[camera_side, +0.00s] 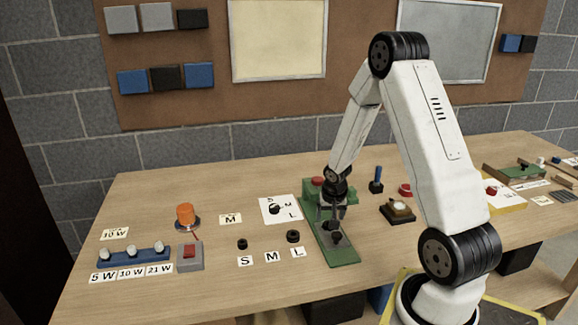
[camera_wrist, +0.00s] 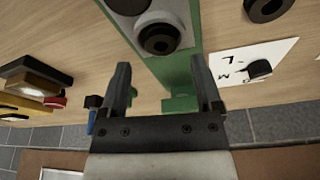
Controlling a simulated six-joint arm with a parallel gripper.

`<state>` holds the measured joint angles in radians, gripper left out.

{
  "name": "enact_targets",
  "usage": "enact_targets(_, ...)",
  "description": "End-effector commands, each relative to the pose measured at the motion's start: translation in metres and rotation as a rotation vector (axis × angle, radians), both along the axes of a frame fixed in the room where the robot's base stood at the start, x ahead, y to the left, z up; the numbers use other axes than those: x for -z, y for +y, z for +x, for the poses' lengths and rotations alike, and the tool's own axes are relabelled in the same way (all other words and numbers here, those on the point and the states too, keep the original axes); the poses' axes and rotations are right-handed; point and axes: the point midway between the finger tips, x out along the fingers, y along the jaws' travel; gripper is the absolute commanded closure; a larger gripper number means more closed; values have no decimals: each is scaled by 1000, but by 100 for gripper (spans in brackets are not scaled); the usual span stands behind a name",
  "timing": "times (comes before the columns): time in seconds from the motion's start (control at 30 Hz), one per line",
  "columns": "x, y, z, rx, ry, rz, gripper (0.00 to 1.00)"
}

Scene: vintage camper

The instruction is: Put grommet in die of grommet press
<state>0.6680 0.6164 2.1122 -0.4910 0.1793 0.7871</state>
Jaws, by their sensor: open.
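The grommet press (camera_side: 346,254) has a long green base. The wrist view shows its green base (camera_wrist: 180,75) with a round grey die (camera_wrist: 183,12) on it. A black ring-shaped grommet (camera_wrist: 160,40) with a dark centre sits on the die. My gripper (camera_side: 334,218) is over the press in the side view. In the wrist view its two fingers (camera_wrist: 160,64) are apart with nothing between them, and the ring lies beyond the tips. A small black grommet (camera_side: 242,244) lies by the S card and a larger one (camera_side: 293,236) by the L card. No grommet lies by the M card (camera_side: 272,257).
A white card with a black selector knob (camera_side: 275,209) is left of the press. A red button box (camera_side: 189,258), an orange lamp (camera_side: 186,217) and a blue bulb rack (camera_side: 133,256) are further left. A lit gauge box (camera_side: 399,210) is on the right.

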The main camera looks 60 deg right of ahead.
Motion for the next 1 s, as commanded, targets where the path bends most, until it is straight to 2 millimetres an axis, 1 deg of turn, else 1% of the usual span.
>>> enact_targets(0.03, -7, 1, 0, -1, -3, -1, 17)
enact_targets(0.2, -25, 5, -2, -1, -4, -3, 17)
enact_targets(0.7, -77, 17, -10, -2, -6, -3, 17)
enact_targets(0.83, -88, 20, -12, -2, -5, -3, 17)
enact_targets(1.0, -95, 22, -13, -2, -4, -1, 17)
